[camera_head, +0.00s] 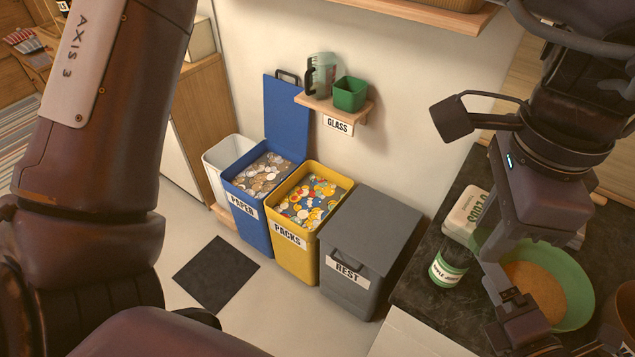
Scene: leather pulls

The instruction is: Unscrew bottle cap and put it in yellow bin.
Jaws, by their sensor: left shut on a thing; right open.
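A dark green bottle (450,262) with a white label stands on the dark counter at the right. The yellow bin (292,262), labelled PACKS, stands open on the floor left of the counter and holds many colourful caps.
A blue bin (247,228) with its lid up stands left of the yellow bin; a lidded grey bin (352,290) stands right of it. A green bowl (578,278) with orange contents and a pale carton (463,212) are on the counter. A wall shelf (312,104) hangs above the bins.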

